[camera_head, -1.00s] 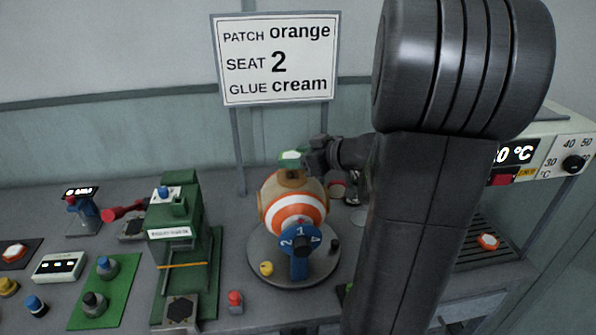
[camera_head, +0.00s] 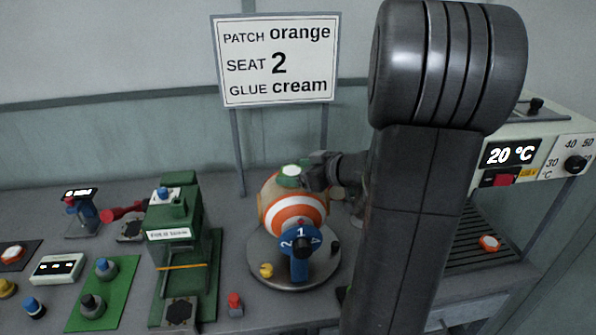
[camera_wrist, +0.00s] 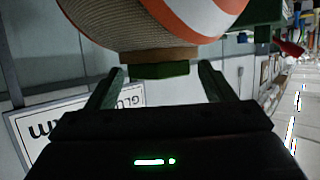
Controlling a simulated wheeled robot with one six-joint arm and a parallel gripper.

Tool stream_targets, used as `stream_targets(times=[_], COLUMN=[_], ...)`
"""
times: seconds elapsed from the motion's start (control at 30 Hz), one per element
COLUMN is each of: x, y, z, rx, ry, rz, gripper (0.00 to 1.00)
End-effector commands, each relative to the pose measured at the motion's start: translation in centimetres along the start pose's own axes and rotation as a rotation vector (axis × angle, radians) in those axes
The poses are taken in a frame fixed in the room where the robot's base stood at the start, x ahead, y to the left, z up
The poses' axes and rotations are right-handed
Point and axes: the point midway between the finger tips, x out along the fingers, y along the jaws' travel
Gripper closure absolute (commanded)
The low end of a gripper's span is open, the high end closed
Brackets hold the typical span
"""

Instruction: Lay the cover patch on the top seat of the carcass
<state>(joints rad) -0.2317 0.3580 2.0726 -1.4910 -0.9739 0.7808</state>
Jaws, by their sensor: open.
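The carcass (camera_head: 297,213) is a ball with orange, white and tan bands on a round grey turntable (camera_head: 262,258) with a blue numbered dial (camera_head: 300,239). A green patch with a pale top (camera_head: 291,170) lies on the top of the carcass. In the wrist view, which is upside down, the green patch (camera_wrist: 155,71) lies flat against the brown seat (camera_wrist: 160,55), with no clear gap. My gripper (camera_head: 308,172) is beside the patch at the top of the ball. In the wrist view my gripper (camera_wrist: 160,86) is open, a finger on each side of the patch, both apart from it.
A sign (camera_head: 279,62) behind reads patch orange, seat 2, glue cream. A green press (camera_head: 181,250) stands left of the turntable. A machine (camera_head: 513,152) showing 20 °C stands right, above a slatted rack (camera_head: 470,250). My arm hides the bench between.

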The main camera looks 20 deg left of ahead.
Motion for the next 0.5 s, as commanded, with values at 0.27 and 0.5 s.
stream_targets(times=[0.27, 0.5], x=[-1.1, -4.7], y=[0.1, 0.2], z=[-0.4, -0.4], rx=[0.001, 0.000], ry=[0.000, 0.000], rz=[0.004, 0.006], gripper=[0.24, 0.24])
